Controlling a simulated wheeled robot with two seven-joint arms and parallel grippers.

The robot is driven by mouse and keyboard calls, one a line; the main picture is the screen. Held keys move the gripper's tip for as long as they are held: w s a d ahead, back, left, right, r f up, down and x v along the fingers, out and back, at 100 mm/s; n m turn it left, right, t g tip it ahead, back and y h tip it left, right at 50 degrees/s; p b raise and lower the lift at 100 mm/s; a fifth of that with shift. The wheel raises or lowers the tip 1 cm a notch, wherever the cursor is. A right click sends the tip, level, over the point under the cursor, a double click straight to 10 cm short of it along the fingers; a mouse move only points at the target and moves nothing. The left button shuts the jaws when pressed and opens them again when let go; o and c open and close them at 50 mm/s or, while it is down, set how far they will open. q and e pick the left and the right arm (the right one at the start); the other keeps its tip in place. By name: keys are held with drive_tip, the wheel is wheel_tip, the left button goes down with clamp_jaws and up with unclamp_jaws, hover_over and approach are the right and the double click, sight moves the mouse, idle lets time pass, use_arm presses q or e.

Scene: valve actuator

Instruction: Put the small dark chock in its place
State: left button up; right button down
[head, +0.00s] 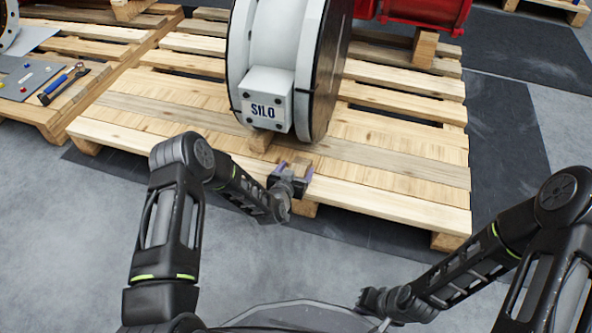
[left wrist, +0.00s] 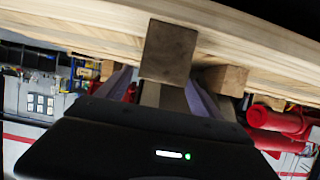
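The small dark chock (left wrist: 168,52) is a brownish block between the fingers of my left gripper in the left wrist view, which looks upside down. In the head view my left gripper (head: 294,170) is at the pallet's front edge, in front of the white SILO valve (head: 262,80). Its two purplish fingers stand well apart, one each side of the chock. I cannot tell whether they press on it, nor whether the chock touches the deck. My right gripper (head: 368,300) is low at the front, away from the pallet; its fingers are too small to read.
The pallet (head: 400,180) has bare planks to the right. A red actuator (head: 425,12) is at the back right. A left pallet carries a grey panel (head: 28,80) and tools (head: 62,84).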

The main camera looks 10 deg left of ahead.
use_arm(q)
drive_tip(key=shift+r, duration=0.25)
drive_tip(key=p+v, duration=0.5)
drive_tip(key=v, duration=0.7)
drive_tip(key=shift+f, duration=0.2)
drive_tip(key=s+d+f+n+g+h, duration=0.1)
drive_tip(key=s+d+g, duration=0.2)
drive_tip(key=s, duration=0.6)
drive_tip(key=s+d+f+n+g+h, duration=0.1)
drive_tip(key=s+d+g, duration=0.2)
drive_tip(key=s, duration=0.6)
drive_tip(key=s+d+f+n+g, duration=0.1)
drive_tip(key=s+d+g, duration=0.2)
drive_tip(key=s+g, duration=0.3)
drive_tip(key=s, duration=0.3)
drive_tip(key=shift+s+d+f+h, duration=0.15)
drive_tip(key=shift+s+f+h, duration=0.15)
drive_tip(key=shift+h, duration=0.1)
